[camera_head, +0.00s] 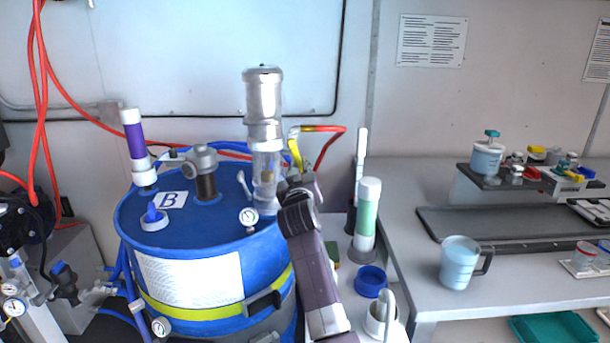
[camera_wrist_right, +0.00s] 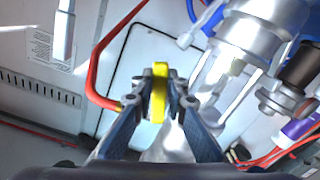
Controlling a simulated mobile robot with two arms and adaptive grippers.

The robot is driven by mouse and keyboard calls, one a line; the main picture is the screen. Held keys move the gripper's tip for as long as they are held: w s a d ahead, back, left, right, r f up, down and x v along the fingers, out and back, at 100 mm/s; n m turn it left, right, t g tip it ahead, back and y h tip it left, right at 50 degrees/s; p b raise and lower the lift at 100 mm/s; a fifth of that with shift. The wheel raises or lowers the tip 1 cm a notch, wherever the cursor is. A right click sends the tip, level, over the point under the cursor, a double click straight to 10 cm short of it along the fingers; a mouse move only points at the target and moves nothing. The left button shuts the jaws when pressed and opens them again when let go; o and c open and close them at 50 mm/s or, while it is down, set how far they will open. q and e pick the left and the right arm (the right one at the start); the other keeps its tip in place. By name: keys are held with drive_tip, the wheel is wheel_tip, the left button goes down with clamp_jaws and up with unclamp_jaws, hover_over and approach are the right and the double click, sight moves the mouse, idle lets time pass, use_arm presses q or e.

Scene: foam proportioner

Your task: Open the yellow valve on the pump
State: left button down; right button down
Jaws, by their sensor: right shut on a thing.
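The pump (camera_head: 264,140) is a silver cylinder with a clear lower section, standing upright on the blue drum (camera_head: 215,235). It also shows in the right wrist view (camera_wrist_right: 250,45). The yellow valve handle (camera_wrist_right: 159,92) is between the fingertips of my right gripper (camera_wrist_right: 159,95), which is shut on it. In the head view, a yellow part (camera_head: 295,150) shows beside the pump, by the red hose. My right gripper (camera_head: 297,178) there is beside the pump's right side, and my arm hides much of the area below. My left gripper is not in view.
A purple-and-white tube (camera_head: 135,145) and a metal fitting (camera_head: 203,170) stand on the drum. A green-and-white cylinder (camera_head: 367,215) stands right of my arm. The bench at right holds a blue mug (camera_head: 460,262) and a dark tray (camera_head: 500,232). A red hose (camera_wrist_right: 98,70) runs close to my gripper.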

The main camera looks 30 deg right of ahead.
drive_tip(key=shift+w+a+f+m+b, duration=0.25)
drive_tip(key=shift+a+m+b, duration=0.3)
drive_tip(key=shift+m, duration=0.45)
drive_tip(key=shift+w+a+f+m+b, duration=0.1)
drive_tip(key=shift+w+a+m+b, duration=0.25)
drive_tip(key=shift+m+b, duration=0.5)
drive_tip(key=shift+m, duration=0.25)
drive_tip(key=c, duration=1.9)
unclamp_jaws()
drive_tip(key=shift+r, duration=0.1)
drive_tip(key=v, duration=0.7)
drive_tip(key=shift+s+a, duration=0.2)
drive_tip(key=shift+s, duration=0.05)
